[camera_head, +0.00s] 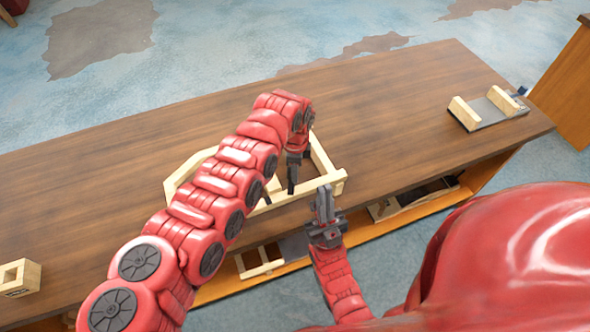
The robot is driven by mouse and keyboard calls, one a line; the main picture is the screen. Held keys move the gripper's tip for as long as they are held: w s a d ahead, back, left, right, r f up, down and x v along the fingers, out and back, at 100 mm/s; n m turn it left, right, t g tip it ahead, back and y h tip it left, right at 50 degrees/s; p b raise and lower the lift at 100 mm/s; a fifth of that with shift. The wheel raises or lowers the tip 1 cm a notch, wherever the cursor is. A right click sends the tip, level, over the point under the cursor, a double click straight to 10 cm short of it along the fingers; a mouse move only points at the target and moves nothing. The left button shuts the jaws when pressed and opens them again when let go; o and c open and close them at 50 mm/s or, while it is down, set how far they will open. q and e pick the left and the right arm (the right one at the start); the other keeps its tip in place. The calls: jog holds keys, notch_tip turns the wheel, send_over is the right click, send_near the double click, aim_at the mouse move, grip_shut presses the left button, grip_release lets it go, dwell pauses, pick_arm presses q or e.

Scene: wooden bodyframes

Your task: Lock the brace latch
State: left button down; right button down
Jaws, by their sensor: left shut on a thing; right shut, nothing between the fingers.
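A pale wooden frame (322,158) lies on the brown table near its front edge, partly hidden behind my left arm. My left gripper (281,193) reaches down inside the frame's outline, its dark fingers at the frame's front side. It is shut on part of the wooden frame; which piece lies between the fingers is hard to see. My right gripper (324,196) points up from below, shut and empty, just in front of the frame's front right corner. Whether it touches the wood I cannot tell. The brace latch cannot be made out clearly.
The brown table (400,115) is mostly clear. A grey plate with wooden blocks (490,108) sits at its right end. A small wooden block piece (20,277) stands at the left. A lower shelf (222,290) under the front edge holds more wooden parts.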

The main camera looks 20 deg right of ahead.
pick_arm(q)
jog(key=shift+w+a+f+n+b, duration=0.1)
jog(key=shift+w+a+n+b, duration=0.1)
jog(key=shift+n+b, duration=0.3)
jog(key=shift+w+a+f+n+b, duration=0.1)
jog(key=shift+w+a+n+b, duration=0.1)
jog(key=shift+n+b, duration=0.3)
jog(key=n, duration=0.1)
jog(key=a+n+b, duration=0.1)
jog(key=shift+r+n, duration=0.1)
jog(key=shift+n, duration=0.2)
jog(key=shift+w+a+r+n, duration=0.1)
jog(key=shift+a+r+n, duration=0.1)
jog(key=shift+n, duration=0.3)
jog(key=c, duration=0.7)
grip_release()
